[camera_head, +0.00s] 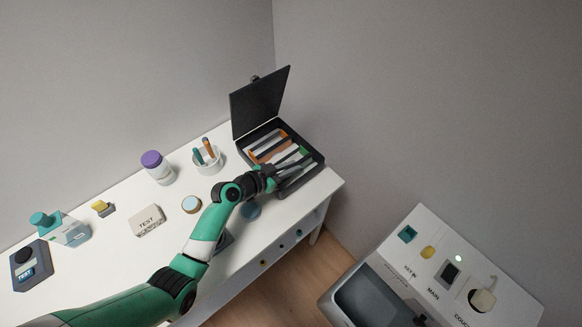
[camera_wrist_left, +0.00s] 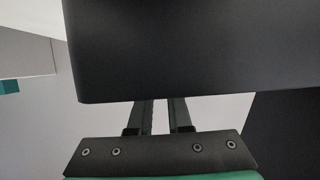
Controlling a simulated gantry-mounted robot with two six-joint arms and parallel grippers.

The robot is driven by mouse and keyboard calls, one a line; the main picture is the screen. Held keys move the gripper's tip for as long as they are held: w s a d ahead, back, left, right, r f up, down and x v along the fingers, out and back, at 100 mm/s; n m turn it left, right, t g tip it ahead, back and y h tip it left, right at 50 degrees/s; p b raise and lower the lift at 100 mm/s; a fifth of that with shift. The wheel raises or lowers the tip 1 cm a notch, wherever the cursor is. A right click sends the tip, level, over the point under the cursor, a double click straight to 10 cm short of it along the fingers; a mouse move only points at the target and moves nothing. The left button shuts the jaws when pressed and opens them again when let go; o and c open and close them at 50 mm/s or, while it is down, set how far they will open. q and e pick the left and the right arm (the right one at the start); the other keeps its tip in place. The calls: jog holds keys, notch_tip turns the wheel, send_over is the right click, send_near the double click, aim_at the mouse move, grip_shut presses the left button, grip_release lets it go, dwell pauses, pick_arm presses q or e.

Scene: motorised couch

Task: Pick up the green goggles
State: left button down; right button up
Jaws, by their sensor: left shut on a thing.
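I cannot clearly make out the green goggles in either view. A small green patch (camera_head: 304,150) shows in the open black case (camera_head: 312,168), at its right side, but its shape is too small to tell. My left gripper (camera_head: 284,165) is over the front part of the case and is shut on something. What it holds is hidden or too small to name. In the left wrist view its fingers (camera_wrist_left: 161,115) run up behind a large dark surface (camera_wrist_left: 180,50) that covers their tips. My right gripper is out of view.
The raised lid (camera_head: 258,100) stands at the case's back left. A control panel (camera_head: 455,270) is at lower right.

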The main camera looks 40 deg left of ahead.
pick_arm(q)
notch_tip(320, 180, up, 4)
jog(key=shift+s+d+f+p, duration=0.15)
jog(key=shift+f+p, duration=0.1)
jog(key=shift+p, duration=0.6)
jog(key=s+d+r+p, duration=0.6)
jog(key=s+d+r, duration=0.2)
jog(key=s+d, duration=0.1)
jog(key=shift+s+r, duration=0.35)
jog(key=shift+s, duration=0.15)
